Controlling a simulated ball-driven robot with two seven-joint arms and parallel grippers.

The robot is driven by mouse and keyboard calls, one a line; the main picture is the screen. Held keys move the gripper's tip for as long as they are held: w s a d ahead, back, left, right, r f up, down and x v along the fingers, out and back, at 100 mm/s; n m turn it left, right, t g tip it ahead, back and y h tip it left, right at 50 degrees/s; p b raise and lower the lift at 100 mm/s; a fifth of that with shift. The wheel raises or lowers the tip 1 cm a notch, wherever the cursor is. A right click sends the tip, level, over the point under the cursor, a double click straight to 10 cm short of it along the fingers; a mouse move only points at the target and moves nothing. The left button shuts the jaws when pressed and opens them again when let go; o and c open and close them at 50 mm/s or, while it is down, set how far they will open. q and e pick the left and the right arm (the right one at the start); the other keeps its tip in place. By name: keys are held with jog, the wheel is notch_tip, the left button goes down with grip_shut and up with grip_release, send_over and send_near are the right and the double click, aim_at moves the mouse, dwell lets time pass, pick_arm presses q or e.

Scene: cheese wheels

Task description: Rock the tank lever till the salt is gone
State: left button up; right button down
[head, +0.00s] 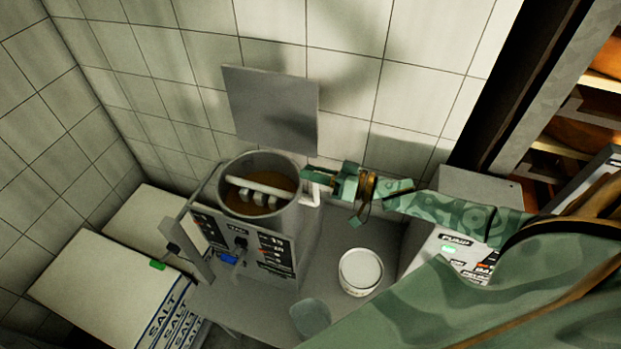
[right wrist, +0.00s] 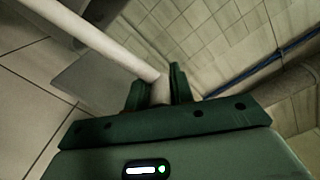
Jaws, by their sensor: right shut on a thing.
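The grey round tank (head: 222,205) stands open at the middle of the head view, holding brown liquid (head: 262,204). A white bar with paddles (head: 262,188) crosses its mouth. The white tank lever (head: 311,196) is at the tank's right rim. My right gripper (head: 312,177) is shut on the lever; in the right wrist view, the pale rod (right wrist: 105,43) runs from the upper left down between the fingers (right wrist: 158,90). Whether salt lies in the liquid cannot be told. My left gripper is not in view.
A white tub (head: 361,270) and a grey-green rounded thing (head: 310,316) are on the grey surface (head: 335,235). White boxes marked SALT (head: 100,285) lie at left. A control panel (head: 250,251) fronts the tank. A pump box (head: 448,250) stands right; shelves (head: 575,130) are beyond.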

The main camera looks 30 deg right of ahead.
jog(key=w+d+f+m+b, duration=0.1)
jog(key=w+d+m+b, duration=0.1)
jog(key=w+d+m, duration=0.2)
jog(key=shift+w+d+f+m, duration=0.3)
jog(key=shift+d+m, duration=0.2)
jog(key=shift+d, duration=0.2)
jog(key=shift+f, duration=0.1)
jog(key=c, duration=1.4)
grip_release()
jog(key=shift+c, duration=0.2)
jog(key=shift+o, duration=0.7)
jog(key=shift+w, duration=0.1)
jog(key=shift+d, duration=0.1)
jog(key=b+v, duration=0.2)
jog(key=v, duration=1.4)
jog(key=shift+d, duration=0.1)
